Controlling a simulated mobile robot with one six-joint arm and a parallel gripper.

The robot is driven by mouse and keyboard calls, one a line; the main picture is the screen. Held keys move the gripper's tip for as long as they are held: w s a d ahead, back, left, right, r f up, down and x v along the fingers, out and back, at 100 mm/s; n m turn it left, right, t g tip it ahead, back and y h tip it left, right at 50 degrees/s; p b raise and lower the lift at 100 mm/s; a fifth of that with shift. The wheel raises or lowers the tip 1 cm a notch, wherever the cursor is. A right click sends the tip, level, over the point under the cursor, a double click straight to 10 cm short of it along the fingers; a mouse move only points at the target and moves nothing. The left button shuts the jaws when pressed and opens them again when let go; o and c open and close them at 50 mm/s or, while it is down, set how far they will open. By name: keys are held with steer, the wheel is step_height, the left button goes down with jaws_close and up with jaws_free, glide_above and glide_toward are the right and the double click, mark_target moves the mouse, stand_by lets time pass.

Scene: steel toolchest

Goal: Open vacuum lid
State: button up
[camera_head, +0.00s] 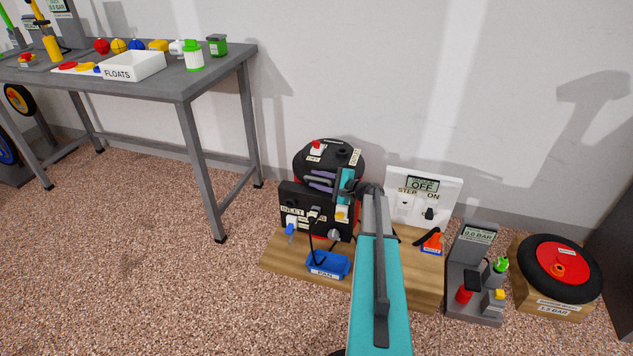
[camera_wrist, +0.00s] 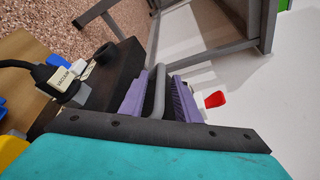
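The vacuum (camera_head: 343,157) is a dark canister with a rounded black lid and a red knob on top. It stands on a wooden board, behind a black front box (camera_head: 300,200). My gripper (camera_head: 318,181) has purple fingers and is at the vacuum's upper front, below the red knob. In the wrist view, the purple fingers (camera_wrist: 160,98) lie on either side of a grey curved handle (camera_wrist: 158,92). I cannot tell whether they press on it. My teal arm hides the vacuum's lower right part. The lid looks closed, though it is partly hidden.
A white switch panel (camera_head: 447,188) reading OFF stands to the right. A blue tray (camera_head: 327,265) and an orange-red object (camera_head: 433,241) sit on the board. A grey pump station (camera_head: 474,275) and a wheel (camera_head: 567,268) are further right. A grey workbench (camera_head: 215,70) stands left; the floor before it is clear.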

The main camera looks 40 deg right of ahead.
steer(key=shift+w+a, duration=0.1)
steer(key=shift+w, duration=0.2)
jaws_close()
